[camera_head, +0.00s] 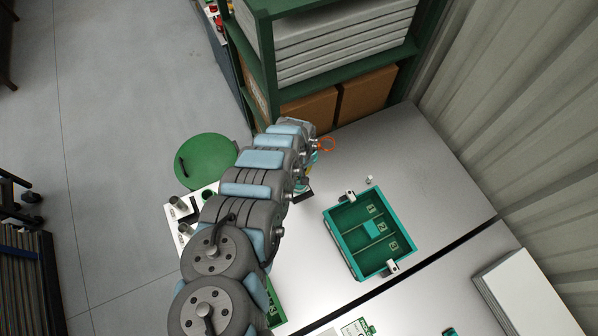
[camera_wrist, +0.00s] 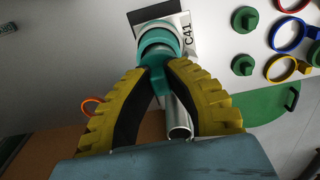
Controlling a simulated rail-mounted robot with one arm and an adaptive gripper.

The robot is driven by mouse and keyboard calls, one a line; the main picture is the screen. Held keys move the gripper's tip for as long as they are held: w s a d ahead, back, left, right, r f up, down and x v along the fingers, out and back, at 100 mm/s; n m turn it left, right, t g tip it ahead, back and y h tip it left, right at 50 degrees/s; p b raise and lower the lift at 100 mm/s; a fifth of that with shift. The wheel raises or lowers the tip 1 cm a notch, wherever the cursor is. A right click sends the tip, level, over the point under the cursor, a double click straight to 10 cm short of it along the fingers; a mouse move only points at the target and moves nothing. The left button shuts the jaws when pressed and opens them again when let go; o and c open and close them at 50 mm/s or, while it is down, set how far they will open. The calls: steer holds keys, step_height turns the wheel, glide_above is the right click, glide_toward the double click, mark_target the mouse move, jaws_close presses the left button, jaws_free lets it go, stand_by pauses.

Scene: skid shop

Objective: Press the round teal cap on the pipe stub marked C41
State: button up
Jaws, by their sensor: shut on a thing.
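In the wrist view, the white plate marked C41 (camera_wrist: 184,22) is at the top, just beyond my fingertips. A rounded teal piece (camera_wrist: 156,46), which looks like the cap, lies in front of the plate and reaches between the fingers. My gripper (camera_wrist: 158,68) is shut on it with its yellow, black-padded fingers. An open-ended metal pipe (camera_wrist: 179,122) shows between the fingers, partly behind the teal piece. I cannot tell whether the cap is seated on the C41 stub. In the head view, my arm hides most of this spot.
A teal tray (camera_head: 340,246) with compartments stands right of my arm. Other pipe stubs (camera_head: 179,203) stand on white plates at left, near a round green seat (camera_head: 206,158). An orange ring (camera_head: 327,144) is close to my wrist. A green shelf (camera_head: 262,62) stands behind.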

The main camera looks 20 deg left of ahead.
steer(key=shift+f, duration=0.2)
stand_by(0.4)
steer(key=o, duration=1.2)
steer(key=shift+r, duration=0.1)
steer(key=shift+r+p, duration=3.7)
steer(key=shift+r, duration=0.3)
steer(key=shift+f, duration=0.1)
jaws_close()
